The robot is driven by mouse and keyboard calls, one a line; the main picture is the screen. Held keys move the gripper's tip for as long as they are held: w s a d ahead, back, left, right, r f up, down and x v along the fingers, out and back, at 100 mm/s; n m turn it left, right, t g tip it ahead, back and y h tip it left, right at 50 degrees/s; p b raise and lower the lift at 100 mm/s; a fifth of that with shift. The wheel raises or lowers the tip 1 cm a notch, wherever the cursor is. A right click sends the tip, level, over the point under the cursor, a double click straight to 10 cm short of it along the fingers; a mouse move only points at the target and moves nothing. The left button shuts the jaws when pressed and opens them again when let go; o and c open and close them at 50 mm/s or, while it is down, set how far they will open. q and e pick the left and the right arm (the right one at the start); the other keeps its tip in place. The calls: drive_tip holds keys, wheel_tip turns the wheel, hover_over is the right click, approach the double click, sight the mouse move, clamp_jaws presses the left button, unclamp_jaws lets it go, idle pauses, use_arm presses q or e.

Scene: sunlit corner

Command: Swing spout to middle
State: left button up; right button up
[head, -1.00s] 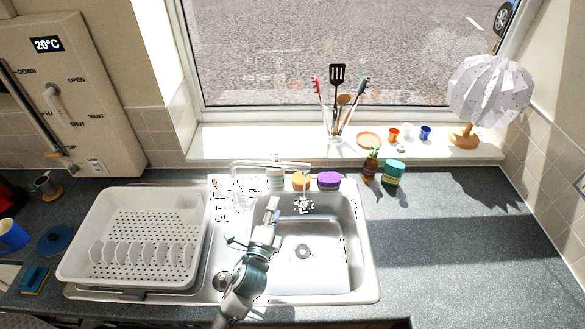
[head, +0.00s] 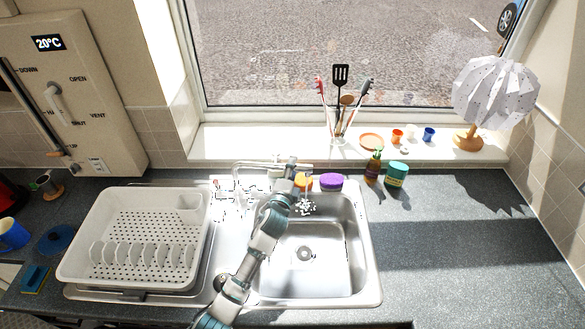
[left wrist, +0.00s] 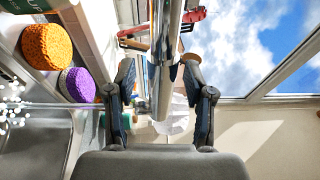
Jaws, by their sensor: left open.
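The chrome tap spout (head: 258,164) runs sideways behind the sink, its end over the sink's back. Water falls from it into the steel sink (head: 345,270). My left gripper (head: 291,166) is at the spout near its outlet end and hides part of it. In the left wrist view my left gripper (left wrist: 165,98) is open, and the shiny spout (left wrist: 165,65) lies between its two fingers. I cannot tell whether a finger touches it. My right gripper is not in view.
An orange sponge (head: 304,181) and a purple sponge (head: 331,181) sit behind the sink. A white dish rack (head: 75,240) fills the left drainer. The right worktop is mostly clear.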

use_arm(q)
drive_tip(key=shift+w+d, duration=0.1)
drive_tip(key=shift+w, duration=0.25)
drive_tip(key=shift+d, duration=0.15)
clamp_jaws()
drive_tip(key=shift+s, duration=0.1)
